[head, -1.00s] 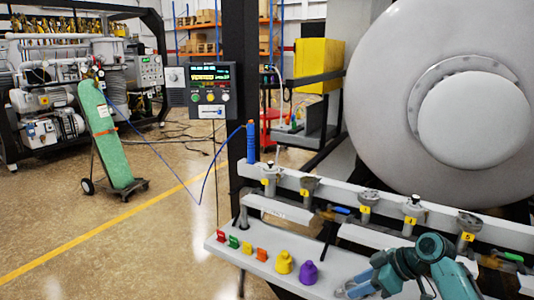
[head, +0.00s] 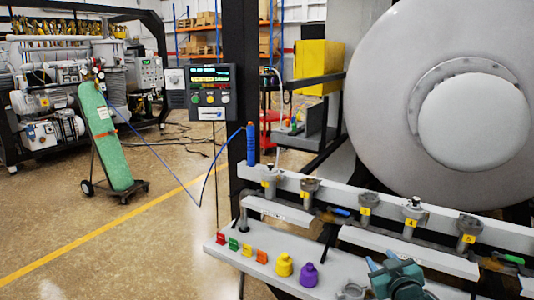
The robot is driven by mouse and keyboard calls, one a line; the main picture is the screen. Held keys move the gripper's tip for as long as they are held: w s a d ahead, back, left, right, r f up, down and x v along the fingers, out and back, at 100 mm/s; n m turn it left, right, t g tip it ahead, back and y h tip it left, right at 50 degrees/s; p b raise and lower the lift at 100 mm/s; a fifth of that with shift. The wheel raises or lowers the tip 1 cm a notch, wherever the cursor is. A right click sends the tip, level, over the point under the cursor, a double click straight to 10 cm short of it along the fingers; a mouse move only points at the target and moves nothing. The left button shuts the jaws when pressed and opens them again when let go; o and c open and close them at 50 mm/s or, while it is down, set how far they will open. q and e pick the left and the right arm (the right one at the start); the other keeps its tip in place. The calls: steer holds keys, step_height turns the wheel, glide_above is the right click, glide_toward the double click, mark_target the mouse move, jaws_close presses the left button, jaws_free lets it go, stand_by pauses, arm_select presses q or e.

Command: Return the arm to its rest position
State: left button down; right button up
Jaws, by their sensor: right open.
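My right gripper (head: 381,262) is at the bottom edge of the head view, over the right part of the white shelf (head: 330,263). It is teal with blue-grey fingers, which are apart with nothing seen between them. Much of its arm is below the picture edge. A grey metal piece (head: 351,291) shows just left of the gripper at the bottom edge, partly cut off; I cannot tell exactly what it is. My left gripper is not in view.
On the shelf stand small coloured tags, a yellow cap (head: 284,265) and a purple cap (head: 309,275). Behind is a rail with several numbered metal fittings (head: 365,207). The big grey furnace door (head: 400,90) fills the right. A control panel (head: 210,90) hangs left.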

steer(key=s+a+f+g+y, duration=0.1)
steer(key=s+a+f, duration=0.3)
steer(key=s+f, duration=0.25)
steer(key=s+a+f+g+y, duration=0.1)
steer(key=s+a+f, duration=0.35)
steer(key=s, duration=0.35)
steer(key=s+a+f+g, duration=0.1)
steer(key=s+a+f, duration=0.1)
steer(key=s, duration=0.7)
steer(key=s+a+f+g+y, duration=0.1)
steer(key=s+a, duration=0.3)
steer(key=s, duration=0.5)
steer(key=shift+a+f+m+g, duration=0.25)
steer(key=shift+f+m+g, duration=0.05)
steer(key=shift+f+g, duration=0.2)
steer(key=shift+c, duration=0.5)
steer(key=shift+d, duration=0.15)
